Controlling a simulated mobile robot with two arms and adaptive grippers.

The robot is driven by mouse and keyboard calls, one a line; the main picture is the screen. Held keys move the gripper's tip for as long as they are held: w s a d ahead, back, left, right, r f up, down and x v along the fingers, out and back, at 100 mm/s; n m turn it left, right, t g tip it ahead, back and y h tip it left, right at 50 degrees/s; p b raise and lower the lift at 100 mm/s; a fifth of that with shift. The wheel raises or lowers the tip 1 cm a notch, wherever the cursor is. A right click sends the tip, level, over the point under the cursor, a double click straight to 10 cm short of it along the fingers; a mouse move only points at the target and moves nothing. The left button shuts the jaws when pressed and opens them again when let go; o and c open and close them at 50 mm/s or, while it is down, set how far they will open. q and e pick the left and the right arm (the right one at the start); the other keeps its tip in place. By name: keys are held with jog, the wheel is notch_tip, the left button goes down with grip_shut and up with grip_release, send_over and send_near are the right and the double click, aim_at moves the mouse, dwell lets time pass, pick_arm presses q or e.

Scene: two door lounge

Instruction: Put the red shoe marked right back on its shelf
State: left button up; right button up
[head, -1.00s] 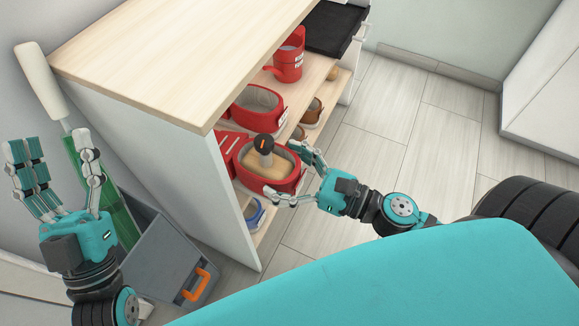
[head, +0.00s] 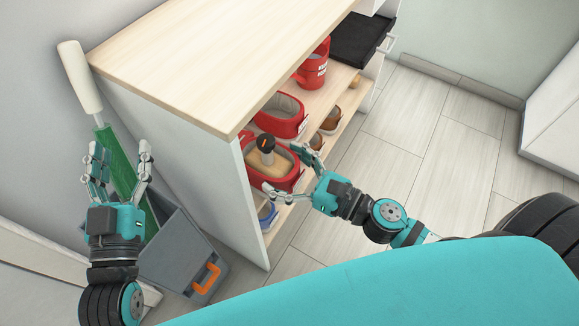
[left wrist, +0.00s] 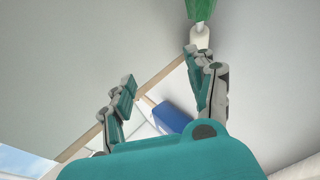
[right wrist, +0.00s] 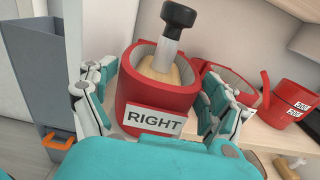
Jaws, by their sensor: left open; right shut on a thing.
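The red shoe (head: 281,182) is at the near end of the cabinet's shelf (head: 343,78); the side panel hides part of it. In the right wrist view the shoe (right wrist: 135,88) carries a RIGHT label (right wrist: 154,122). A wooden insert (right wrist: 158,69) with a dark-topped handle (right wrist: 170,32) stands in it. My right gripper (head: 288,168) is shut on the shoe, fingers on both sides. I cannot tell whether its sole touches the shelf. Another red shoe (head: 279,116) sits just beyond it. My left gripper (head: 121,150) is open and empty, left of the cabinet.
A red jug (head: 313,70) stands farther along the shelf. Brown shoes (head: 331,119) and a blue shoe (head: 266,213) are lower down. A grey bin (head: 180,250) with an orange handle and a green, white-handled object (head: 80,77) are left of the cabinet.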

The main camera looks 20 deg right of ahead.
aim_at(262, 162)
jog(key=shift+w+a+r+p, duration=0.1)
jog(key=shift+w+a+p, duration=0.35)
jog(key=shift+w, duration=0.15)
jog(key=shift+w+a+f, duration=0.45)
jog(key=shift+w+a, duration=0.25)
jog(key=shift+w, duration=0.15)
pick_arm(q)
jog(key=shift+a+f+g+y, duration=0.15)
jog(key=shift+f+g+y, duration=0.1)
jog(key=shift+f+g, duration=0.75)
jog(key=shift+a+f+g+y, duration=0.2)
jog(key=shift+f+g, duration=0.3)
jog(key=shift+f, duration=0.85)
pick_arm(e)
jog(key=shift+w+a+f, duration=0.45)
jog(key=shift+w+a, duration=0.15)
jog(key=shift+w, duration=0.15)
jog(key=o, duration=1.3)
jog(key=shift+f, duration=0.1)
jog(key=v, duration=1.2)
jog(key=shift+d, duration=0.1)
